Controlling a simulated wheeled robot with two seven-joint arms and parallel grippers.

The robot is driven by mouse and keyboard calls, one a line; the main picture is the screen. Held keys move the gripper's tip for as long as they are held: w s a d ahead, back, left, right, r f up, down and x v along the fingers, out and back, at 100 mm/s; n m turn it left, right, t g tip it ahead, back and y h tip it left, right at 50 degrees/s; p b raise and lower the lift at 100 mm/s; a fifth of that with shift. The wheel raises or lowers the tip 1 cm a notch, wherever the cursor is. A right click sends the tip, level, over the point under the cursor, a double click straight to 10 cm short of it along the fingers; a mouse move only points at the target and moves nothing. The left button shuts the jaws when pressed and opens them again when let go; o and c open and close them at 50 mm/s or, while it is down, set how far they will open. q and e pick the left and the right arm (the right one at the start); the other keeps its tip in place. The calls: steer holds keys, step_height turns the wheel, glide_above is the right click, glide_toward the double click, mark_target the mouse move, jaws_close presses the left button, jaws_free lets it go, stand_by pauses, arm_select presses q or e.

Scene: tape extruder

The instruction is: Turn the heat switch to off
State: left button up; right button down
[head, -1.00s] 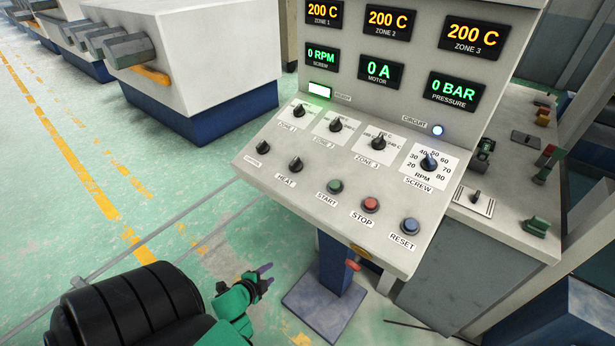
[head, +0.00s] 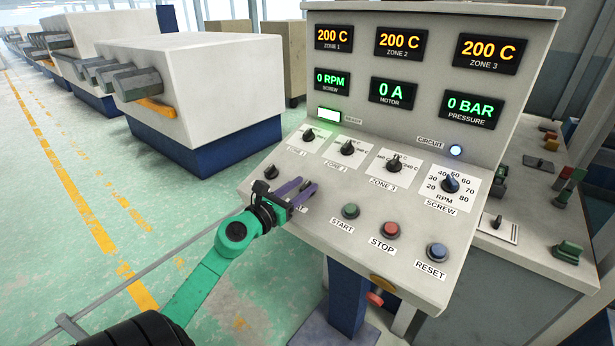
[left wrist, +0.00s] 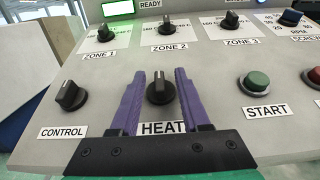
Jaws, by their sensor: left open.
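The heat switch (left wrist: 161,87) is a black rotary knob above a HEAT label (left wrist: 163,128) on the sloped control panel. In the left wrist view its pointer ridge stands about upright. My left gripper (left wrist: 157,78) is open, with one purple finger on each side of the knob. I cannot tell whether the fingers touch it. In the head view the left gripper (head: 298,189) covers the heat knob and most of its label. My right gripper is not in view.
The control knob (left wrist: 70,96) is left of the heat knob. Zone knobs (head: 347,148) sit above. The green start button (head: 351,211), red stop button (head: 389,230) and blue reset button (head: 436,251) lie to the right. Displays (head: 400,41) read 200 C per zone.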

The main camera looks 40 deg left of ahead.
arm_select(q)
steer(key=shift+w+a, duration=0.1)
steer(key=shift+w, duration=1.15)
